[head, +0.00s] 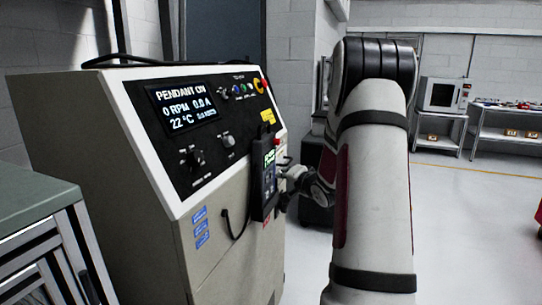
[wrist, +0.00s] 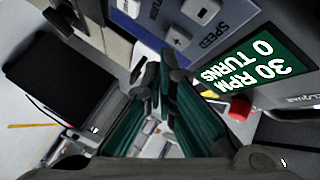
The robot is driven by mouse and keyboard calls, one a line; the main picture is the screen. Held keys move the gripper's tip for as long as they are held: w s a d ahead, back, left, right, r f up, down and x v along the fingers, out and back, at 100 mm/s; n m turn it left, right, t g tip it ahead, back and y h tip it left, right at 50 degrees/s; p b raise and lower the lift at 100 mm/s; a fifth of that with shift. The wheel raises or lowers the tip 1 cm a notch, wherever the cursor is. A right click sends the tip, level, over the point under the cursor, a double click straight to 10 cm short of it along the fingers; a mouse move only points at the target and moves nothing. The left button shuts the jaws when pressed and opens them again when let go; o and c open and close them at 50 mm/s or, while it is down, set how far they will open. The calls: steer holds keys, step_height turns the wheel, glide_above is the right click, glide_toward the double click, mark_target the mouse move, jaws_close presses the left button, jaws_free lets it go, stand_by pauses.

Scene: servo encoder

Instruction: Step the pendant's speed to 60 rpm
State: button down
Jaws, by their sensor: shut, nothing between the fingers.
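The dark pendant (head: 258,196) hangs at the right edge of the console front. The wrist view shows its blue-grey key panel (wrist: 228,22) close up, with a SPEED label beside two pale keys. One speed key (wrist: 178,38) lies just beyond my fingertips; the other speed key (wrist: 200,9) is at the top edge. The green pendant display (wrist: 262,62) reads 30 RPM, 0 TURNS. My gripper (wrist: 160,68) is shut and empty, tips near the closer key; I cannot tell whether they touch it. In the head view my gripper (head: 292,180) is beside the pendant, partly hidden.
The console display (head: 182,106) reads PENDANT ON, 0 RPM, 0.0 A, 22 °C. A red button (wrist: 240,108) shows below the green display. A cable loops at the pendant's left. A green-topped cabinet (head: 35,205) stands at left.

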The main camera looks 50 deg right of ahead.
steer(key=s+p, duration=0.1)
steer(key=s+d+p, duration=0.1)
steer(key=s, duration=0.1)
steer(key=s+d+p, duration=0.1)
steer(key=s+p, duration=0.1)
steer(key=shift+s+d, duration=0.1)
steer(key=shift+s, duration=0.15)
stand_by(0.8)
steer(key=a+r+n+g, duration=0.25)
steer(key=a+r, duration=0.35)
steer(key=a, duration=0.5)
steer(key=a+r+n+g, duration=0.2)
steer(key=a+r+n, duration=0.3)
steer(key=a, duration=0.5)
steer(key=s+a+n+g+y, duration=0.5)
steer(key=s+a+n, duration=0.3)
steer(key=s+a, duration=1.7)
steer(key=shift+s+a+y, duration=0.15)
steer(key=shift+a+y, duration=0.25)
steer(key=shift+a, duration=0.2)
steer(key=shift+n+g, duration=0.25)
